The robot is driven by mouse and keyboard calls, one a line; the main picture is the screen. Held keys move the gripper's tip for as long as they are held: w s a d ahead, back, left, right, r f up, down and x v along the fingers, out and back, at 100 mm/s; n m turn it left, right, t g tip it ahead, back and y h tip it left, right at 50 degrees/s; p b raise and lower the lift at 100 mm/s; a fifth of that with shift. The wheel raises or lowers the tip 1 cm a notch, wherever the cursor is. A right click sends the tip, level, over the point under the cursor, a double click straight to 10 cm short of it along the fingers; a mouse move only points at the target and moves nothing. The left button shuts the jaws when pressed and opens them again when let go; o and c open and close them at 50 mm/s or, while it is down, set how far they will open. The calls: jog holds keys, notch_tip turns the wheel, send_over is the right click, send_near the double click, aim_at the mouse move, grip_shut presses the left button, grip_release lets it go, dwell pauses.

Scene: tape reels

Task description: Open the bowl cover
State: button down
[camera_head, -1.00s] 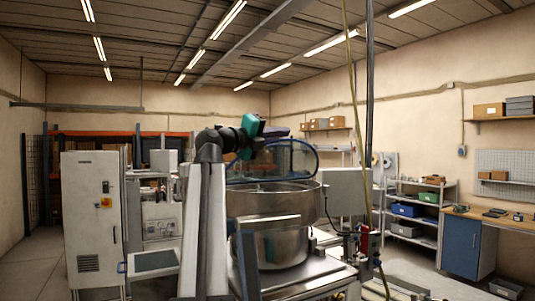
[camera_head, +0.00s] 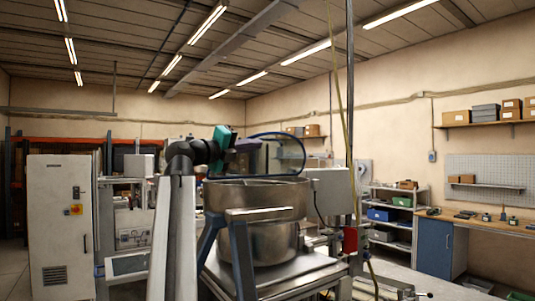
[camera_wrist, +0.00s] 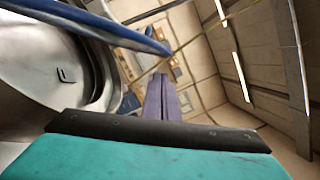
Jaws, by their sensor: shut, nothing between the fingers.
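The metal bowl (camera_head: 265,202) stands on a machine at the centre of the head view. Its cover has a blue rim (camera_head: 300,150) and a see-through panel, and stands raised and tilted over the back of the bowl. In the wrist view the blue rim (camera_wrist: 95,25) crosses the upper left, near my fingertips. My gripper (camera_head: 257,143) has purple fingers and is above the bowl, beside the cover's rim. In the wrist view my gripper (camera_wrist: 161,78) is shut and empty. I cannot tell whether the fingers touch the rim.
A white cabinet (camera_head: 60,225) stands at the left. A grey box (camera_head: 325,192) is just right of the bowl. A hanging yellow cable (camera_head: 343,100) and a dark pole run down on the right. A shelf rack and a workbench (camera_head: 475,220) stand farther right.

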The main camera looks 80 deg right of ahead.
aim_at(271, 144)
notch_tip(271, 144, down, 3)
jog(key=shift+f+b, duration=0.1)
jog(key=shift+b, duration=1)
jog(key=shift+d, duration=0.15)
jog(key=p+x, duration=0.1)
jog(key=x, duration=0.4)
jog(key=p+x, duration=0.2)
jog(key=x, duration=0.3)
jog(key=shift+d+r, duration=0.1)
jog(key=shift+r, duration=0.15)
jog(key=shift+w+d+r+p, duration=0.55)
jog(key=shift+w+p, duration=0.1)
jog(key=shift+w, duration=0.05)
jog(key=shift+w+d+r, duration=0.35)
jog(key=shift+w+d, duration=0.1)
jog(key=shift+w, duration=0.05)
